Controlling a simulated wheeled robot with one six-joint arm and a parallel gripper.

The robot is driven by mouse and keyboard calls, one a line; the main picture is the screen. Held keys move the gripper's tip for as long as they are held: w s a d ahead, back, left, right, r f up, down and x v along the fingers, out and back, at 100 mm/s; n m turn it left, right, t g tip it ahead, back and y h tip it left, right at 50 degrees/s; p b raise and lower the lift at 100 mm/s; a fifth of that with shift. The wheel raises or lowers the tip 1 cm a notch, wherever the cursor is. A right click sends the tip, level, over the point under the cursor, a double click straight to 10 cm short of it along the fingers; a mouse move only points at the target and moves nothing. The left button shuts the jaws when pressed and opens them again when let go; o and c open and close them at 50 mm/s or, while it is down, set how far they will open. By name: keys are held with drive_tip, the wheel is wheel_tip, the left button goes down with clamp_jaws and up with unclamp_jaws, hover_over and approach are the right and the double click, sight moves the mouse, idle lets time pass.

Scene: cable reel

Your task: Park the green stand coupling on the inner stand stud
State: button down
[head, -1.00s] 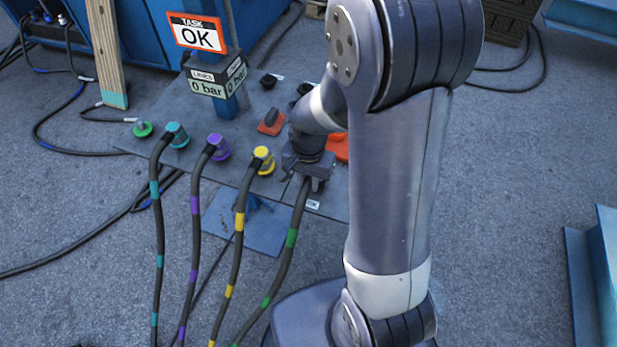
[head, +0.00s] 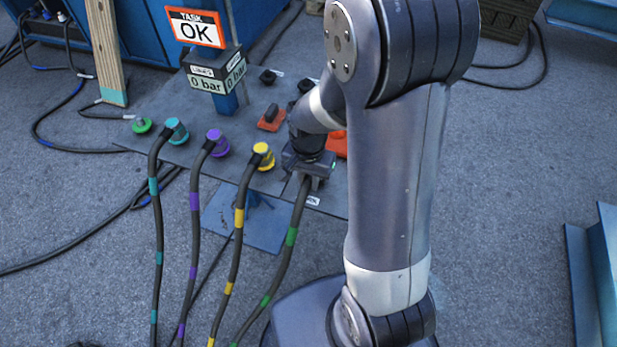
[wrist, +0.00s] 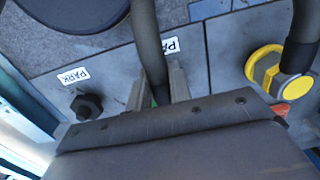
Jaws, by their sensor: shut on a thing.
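The green stand coupling is mostly hidden between the fingers of my gripper (head: 312,180). A sliver of green (wrist: 153,101) shows between the fingers in the wrist view. Its dark hose (head: 291,237) with green bands hangs down toward the lower left. My gripper (wrist: 160,88) is shut on the coupling, low over the panel to the right of the yellow coupling. A bare dark stud (wrist: 87,106) stands beside a PARK label in the wrist view. A second PARK label (wrist: 171,46) is partly covered by the hose. The inner stud is hidden, so I cannot tell whether the coupling sits on it.
Teal (head: 176,131), purple (head: 218,142) and yellow (head: 263,156) couplings with hoses stand in a row to the left. The yellow one is close to my gripper. A display post (head: 216,73) reads 0 bar, under a TASK OK sign (head: 195,27). Open floor lies to the right.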

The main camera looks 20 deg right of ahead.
drive_tip(key=shift+f, duration=0.3)
drive_tip(key=c, duration=1.2)
unclamp_jaws()
drive_tip(key=shift+r, duration=0.15)
wheel_tip(320, 180, up, 11)
drive_tip(key=p, duration=0.2)
drive_tip(key=shift+f, duration=0.2)
